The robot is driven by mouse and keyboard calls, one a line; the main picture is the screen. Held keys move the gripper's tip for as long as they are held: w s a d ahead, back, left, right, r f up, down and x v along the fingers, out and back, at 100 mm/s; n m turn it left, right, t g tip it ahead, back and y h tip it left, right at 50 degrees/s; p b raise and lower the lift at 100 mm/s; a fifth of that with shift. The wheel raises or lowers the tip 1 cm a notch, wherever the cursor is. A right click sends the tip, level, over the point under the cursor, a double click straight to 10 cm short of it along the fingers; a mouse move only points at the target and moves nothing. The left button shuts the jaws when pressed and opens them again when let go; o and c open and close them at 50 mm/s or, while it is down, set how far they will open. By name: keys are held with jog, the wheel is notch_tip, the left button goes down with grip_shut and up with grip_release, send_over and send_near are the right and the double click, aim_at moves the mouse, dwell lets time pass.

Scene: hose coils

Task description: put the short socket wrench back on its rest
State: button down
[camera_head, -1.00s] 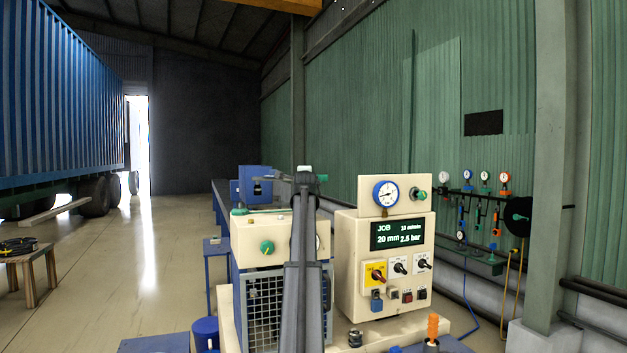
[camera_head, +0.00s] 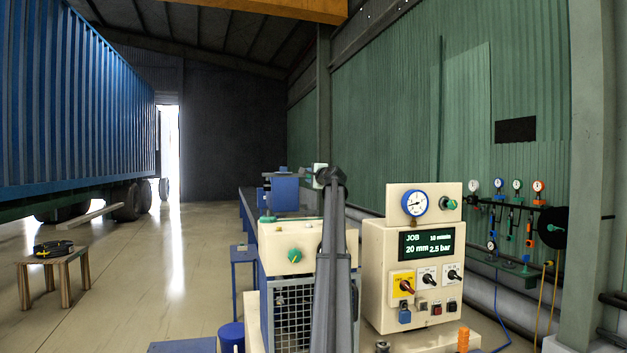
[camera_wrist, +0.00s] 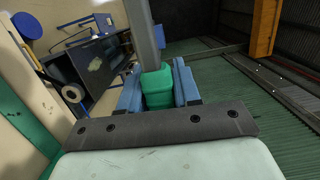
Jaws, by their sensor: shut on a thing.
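My gripper (camera_wrist: 158,90) is shut on a green block-like handle (camera_wrist: 157,84) in the wrist view, with its blue fingers on both sides. A straight grey shaft (camera_wrist: 143,30) runs from the handle up out of the picture. I take this to be the short socket wrench; its far end is not visible. In the head view my dark arm rises in front of the cream machine, and I cannot make out the fingers or the wrench. I cannot pick out the rest for the wrench in either view.
A cream control panel (camera_head: 375,290) with gauge and switches stands right of my arm. A caged cream unit (camera_head: 290,305) is behind the arm. A rack (camera_head: 520,208) with gauges hangs on the right wall. A wooden stool (camera_head: 58,275) holds a black coil (camera_head: 53,248).

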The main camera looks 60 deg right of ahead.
notch_tip(320, 180, down, 5)
dwell(0.9)
dwell(1.4)
jog(key=shift+f, duration=2)
jog(key=c, duration=0.7)
grip_release()
jog(key=shift+f, duration=0.1)
jog(key=shift+r, duration=0.25)
jog(key=shift+r, duration=0.35)
jog(key=shift+r, duration=0.35)
